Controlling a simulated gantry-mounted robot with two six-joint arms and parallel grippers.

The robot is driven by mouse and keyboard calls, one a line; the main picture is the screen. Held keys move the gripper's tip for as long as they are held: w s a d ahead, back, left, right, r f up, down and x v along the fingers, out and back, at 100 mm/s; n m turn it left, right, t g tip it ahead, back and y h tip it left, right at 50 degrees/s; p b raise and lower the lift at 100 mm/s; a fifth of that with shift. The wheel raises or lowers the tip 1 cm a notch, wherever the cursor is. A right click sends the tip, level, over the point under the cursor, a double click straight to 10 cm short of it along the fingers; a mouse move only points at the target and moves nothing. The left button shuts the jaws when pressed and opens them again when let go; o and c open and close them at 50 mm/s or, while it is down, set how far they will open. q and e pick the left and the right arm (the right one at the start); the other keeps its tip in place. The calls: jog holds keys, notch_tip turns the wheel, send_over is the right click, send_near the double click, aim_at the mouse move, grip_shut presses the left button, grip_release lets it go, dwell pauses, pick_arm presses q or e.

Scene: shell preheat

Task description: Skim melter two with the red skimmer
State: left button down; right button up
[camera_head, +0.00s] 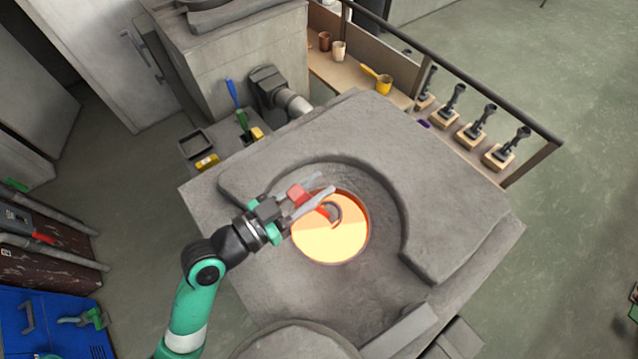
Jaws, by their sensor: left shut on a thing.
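My left gripper (306,198) is shut on the red skimmer (300,194) and holds it over the left edge of the round melter opening. The skimmer's ring-shaped end (334,212) shows over the glowing orange melt (325,243). I cannot tell whether it touches the surface. The melter (450,215) is a grey block with a raised curved rim around the opening. No label shows which melter it is. My right gripper is not in view.
A shelf (353,75) behind the melter holds cups, a yellow ladle (382,83) and several dark levers on wooden blocks (470,135). A small tray (195,146) and blue and green handled tools (233,93) stand at the back left.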

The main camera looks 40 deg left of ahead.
pick_arm(q)
jog(key=b+v, duration=0.1)
jog(key=v, duration=0.4)
jog(key=shift+s+f, duration=0.1)
jog(key=shift+s, duration=0.2)
jog(key=shift+s+d+p, duration=0.2)
jog(key=shift+d+p, duration=0.1)
jog(key=shift+d, duration=0.4)
jog(key=shift+s+d+p, duration=0.2)
jog(key=shift+d+p, duration=0.1)
jog(key=shift+d, duration=0.4)
jog(key=shift+s+d+p, duration=0.2)
jog(key=shift+d+p, duration=0.1)
jog(key=shift+d, duration=0.4)
